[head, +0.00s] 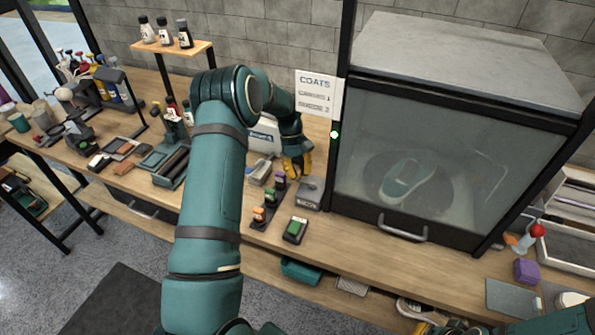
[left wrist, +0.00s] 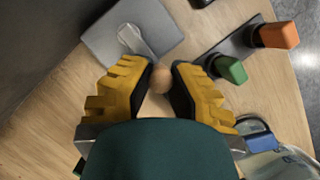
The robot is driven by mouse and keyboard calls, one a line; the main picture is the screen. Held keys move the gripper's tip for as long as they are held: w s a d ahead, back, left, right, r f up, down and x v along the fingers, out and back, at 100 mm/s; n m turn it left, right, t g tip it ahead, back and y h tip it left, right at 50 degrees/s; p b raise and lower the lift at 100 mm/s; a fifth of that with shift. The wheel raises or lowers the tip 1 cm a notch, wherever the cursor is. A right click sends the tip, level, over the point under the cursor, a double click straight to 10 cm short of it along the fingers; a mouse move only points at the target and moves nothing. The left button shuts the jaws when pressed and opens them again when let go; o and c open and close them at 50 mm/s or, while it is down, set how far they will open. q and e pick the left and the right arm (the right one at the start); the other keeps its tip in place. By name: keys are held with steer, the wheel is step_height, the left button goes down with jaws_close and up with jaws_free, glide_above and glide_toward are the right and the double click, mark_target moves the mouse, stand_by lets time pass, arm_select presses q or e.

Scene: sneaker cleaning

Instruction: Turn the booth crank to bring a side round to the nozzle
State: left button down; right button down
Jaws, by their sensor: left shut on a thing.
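The booth (head: 455,150) is a dark-framed cabinet with a glass front. Inside it, a teal sneaker (head: 408,180) lies on a round turntable, dim behind the glass. The crank (head: 309,194) is a small grey box with a metal arm, on the bench left of the booth. The crank (left wrist: 130,35) also shows in the left wrist view, with a round wooden knob (left wrist: 160,77) at the arm's end. My left gripper (head: 297,172) reaches down over it, yellow fingers shut around the knob. My right gripper (head: 430,328) barely shows at the bottom edge; its fingers are unclear.
A dark rack (head: 268,208) with orange, green and purple pieces stands close left of the crank. A green-topped pad (head: 295,230) lies in front. A sign reading COATS (head: 315,92) hangs at the booth's left post. Brushes and bottles crowd the bench's left.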

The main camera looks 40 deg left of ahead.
arm_select(q)
steer(key=shift+d, duration=0.15)
steer(key=c, duration=0.8)
jaws_free()
steer(key=shift+c, duration=0.2)
steer(key=shift+r, duration=0.2)
steer(key=v, duration=1.1)
steer(key=shift+r, duration=0.25)
steer(key=shift+w, duration=0.15)
